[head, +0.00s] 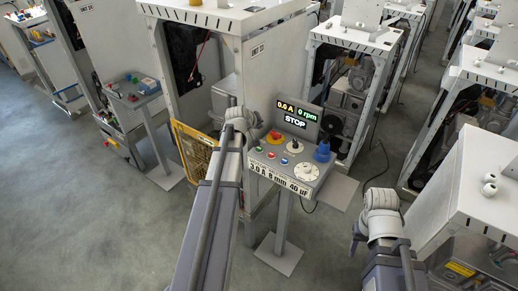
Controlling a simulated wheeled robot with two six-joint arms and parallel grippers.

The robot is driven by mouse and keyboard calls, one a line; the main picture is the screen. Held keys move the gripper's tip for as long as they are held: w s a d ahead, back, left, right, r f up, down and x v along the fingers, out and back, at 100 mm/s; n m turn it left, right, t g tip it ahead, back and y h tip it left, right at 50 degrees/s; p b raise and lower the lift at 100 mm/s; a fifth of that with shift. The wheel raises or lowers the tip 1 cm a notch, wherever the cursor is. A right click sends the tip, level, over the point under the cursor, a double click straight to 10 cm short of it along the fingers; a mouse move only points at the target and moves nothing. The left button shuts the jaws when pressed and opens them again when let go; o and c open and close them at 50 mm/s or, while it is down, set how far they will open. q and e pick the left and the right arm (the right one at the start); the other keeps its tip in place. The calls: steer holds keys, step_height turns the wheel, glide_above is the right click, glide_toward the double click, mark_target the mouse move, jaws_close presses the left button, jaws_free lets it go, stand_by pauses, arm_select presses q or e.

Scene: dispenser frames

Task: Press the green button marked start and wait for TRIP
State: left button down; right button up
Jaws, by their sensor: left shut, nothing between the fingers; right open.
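The control console (290,165) stands in the middle on a post. Its green button (257,148) is at the left end of a row, followed by a red button (270,155) and a blue one (283,161). Their markings are too small to read. The display (297,115) shows what looks like 0.6 A, 0 rpm and STOP. My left gripper (243,127) is shut and empty, just above and left of the green button. Its fingertips are mostly hidden, so I cannot tell whether they touch anything. My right gripper (356,240) is open and empty, right of and apart from the console.
The console also carries a red mushroom button (275,135), a black knob (295,146), a white dial (306,172) and a blue part (322,151). A yellow guard (194,150) stands left of my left arm. Another console (134,92) is further left. Floor (90,220) at left is clear.

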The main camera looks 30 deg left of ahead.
mark_target(259, 150)
arm_select(q)
step_height(259, 150, down, 9)
steer(key=b, duration=0.9)
stand_by(1.9)
steer(key=shift+f+b, duration=0.3)
steer(key=shift+f, duration=0.05)
steer(key=shift+f+b, duration=0.45)
steer(key=shift+b, duration=0.05)
stand_by(0.5)
stand_by(0.4)
steer(key=shift+r+p, duration=0.95)
